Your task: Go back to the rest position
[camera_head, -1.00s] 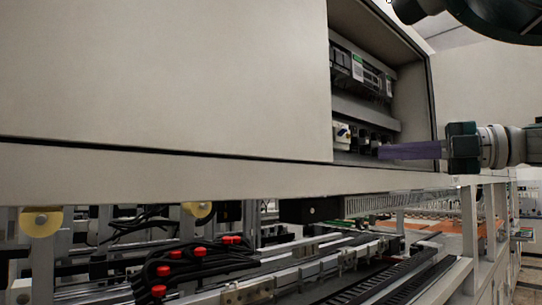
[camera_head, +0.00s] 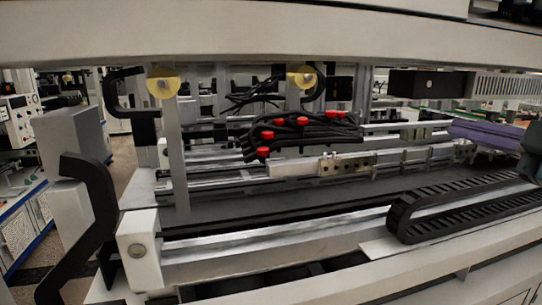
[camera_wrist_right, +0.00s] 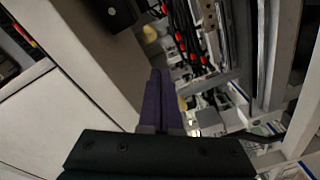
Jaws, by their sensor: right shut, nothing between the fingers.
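My right gripper (camera_head: 455,131) reaches in from the right edge of the head view, its long purple fingers pointing left. The fingers lie together with nothing between them. They show in front of the gantry's rails; the head view does not show whether they touch anything. In the right wrist view the shut purple fingers (camera_wrist_right: 161,78) point up the picture, between a pale panel and the gantry. My left gripper is not in view.
The gantry has a pale upper beam (camera_head: 250,35), metal rails (camera_head: 290,232), a black cable chain (camera_head: 400,222) and red-capped parts (camera_head: 302,121). A black bracket (camera_head: 95,200) stands at the left. An aisle floor (camera_head: 125,160) shows beyond it.

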